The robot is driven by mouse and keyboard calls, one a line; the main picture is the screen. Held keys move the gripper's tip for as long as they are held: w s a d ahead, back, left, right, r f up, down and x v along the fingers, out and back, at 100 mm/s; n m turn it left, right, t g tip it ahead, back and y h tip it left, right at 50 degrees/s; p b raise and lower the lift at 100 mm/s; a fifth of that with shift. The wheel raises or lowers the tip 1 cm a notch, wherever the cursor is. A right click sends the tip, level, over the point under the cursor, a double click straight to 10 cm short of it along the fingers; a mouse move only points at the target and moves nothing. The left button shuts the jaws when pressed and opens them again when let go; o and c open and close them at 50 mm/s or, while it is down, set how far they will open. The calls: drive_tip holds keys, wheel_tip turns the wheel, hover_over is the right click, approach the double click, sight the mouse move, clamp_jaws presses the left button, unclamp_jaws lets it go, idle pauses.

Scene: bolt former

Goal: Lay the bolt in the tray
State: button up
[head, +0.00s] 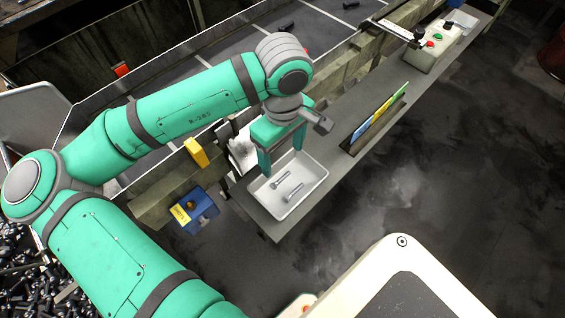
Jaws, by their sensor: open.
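A white tray (316,178) sits on the grey shelf below my gripper. Two grey bolts lie in it: one bolt (281,180) near the middle and another bolt (293,193) just to its lower right. My gripper (282,158) points down over the tray's far part, its two green fingers apart. I see nothing between the fingers. Whether the fingertips are inside the tray or above it is hard to tell, and the fingers hide part of its far side.
Upright coloured folders (378,120) stand right of the tray, and a button box (436,45) farther right. A blue box (195,210) and yellow block (196,152) are at left. The right floor is clear.

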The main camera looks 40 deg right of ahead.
drive_tip(key=shift+r, duration=1.35)
